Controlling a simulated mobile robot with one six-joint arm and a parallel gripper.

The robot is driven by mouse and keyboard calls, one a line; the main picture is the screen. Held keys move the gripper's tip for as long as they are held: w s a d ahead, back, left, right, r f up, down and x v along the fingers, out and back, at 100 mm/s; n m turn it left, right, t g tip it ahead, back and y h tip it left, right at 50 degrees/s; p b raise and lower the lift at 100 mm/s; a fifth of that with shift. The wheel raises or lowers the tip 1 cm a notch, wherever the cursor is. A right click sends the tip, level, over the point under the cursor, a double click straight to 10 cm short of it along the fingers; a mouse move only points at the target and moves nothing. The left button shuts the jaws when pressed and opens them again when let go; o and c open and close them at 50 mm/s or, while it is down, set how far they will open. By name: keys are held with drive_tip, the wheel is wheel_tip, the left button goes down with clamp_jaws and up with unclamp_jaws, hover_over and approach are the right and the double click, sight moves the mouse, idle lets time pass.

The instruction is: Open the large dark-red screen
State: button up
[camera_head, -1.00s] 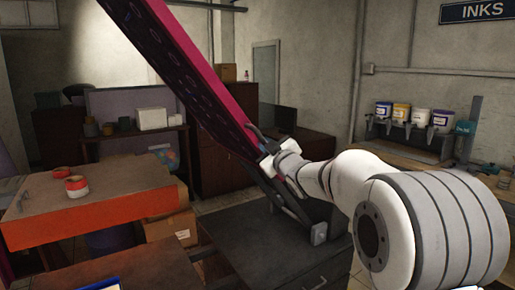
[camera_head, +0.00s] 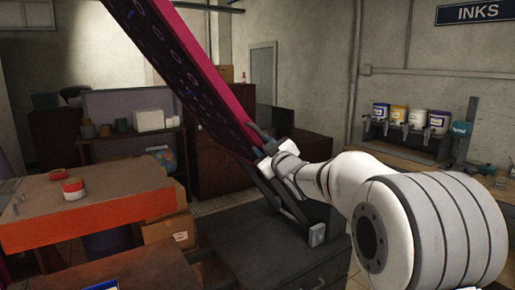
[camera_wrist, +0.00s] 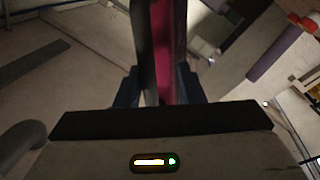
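The large dark-red screen (camera_head: 201,88) is raised and steeply tilted in the head view. It runs from the dark cabinet's bracket up to the upper left, and its top is out of frame. My gripper (camera_head: 262,146) is at the screen's lower part, near the bracket. In the wrist view the screen's edge (camera_wrist: 172,50) passes between my gripper's two dark blue fingers (camera_wrist: 160,88). The fingers sit close on both sides of it, so the gripper looks shut on the screen. The fingertips' exact contact is partly hidden.
A dark cabinet (camera_head: 262,255) stands below the screen. An orange-edged table (camera_head: 90,222) with a red-and-white roll (camera_head: 73,188) is at the left. A brown cabinet (camera_head: 222,170) is behind.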

drive_tip(key=b+v, duration=0.2)
drive_tip(key=v, duration=0.6)
drive_tip(key=shift+b, duration=0.35)
drive_tip(key=shift+w, duration=0.1)
drive_tip(key=s+d+f+m+g+h, duration=0.4)
drive_tip(key=s+d+f+m+g, duration=0.1)
drive_tip(key=s+f, duration=0.5)
drive_tip(key=s+d+f+m+g+h, duration=0.45)
drive_tip(key=s+f, duration=0.45)
drive_tip(key=s, duration=0.4)
drive_tip(key=s+a+f+m+g, duration=0.1)
drive_tip(key=s+f+g, duration=0.4)
drive_tip(key=s, duration=0.7)
drive_tip(key=shift+s+a+f+m+y, duration=0.35)
drive_tip(key=shift+f+m+y, duration=0.1)
drive_tip(key=shift+m, duration=0.2)
drive_tip(key=shift+w, duration=0.1)
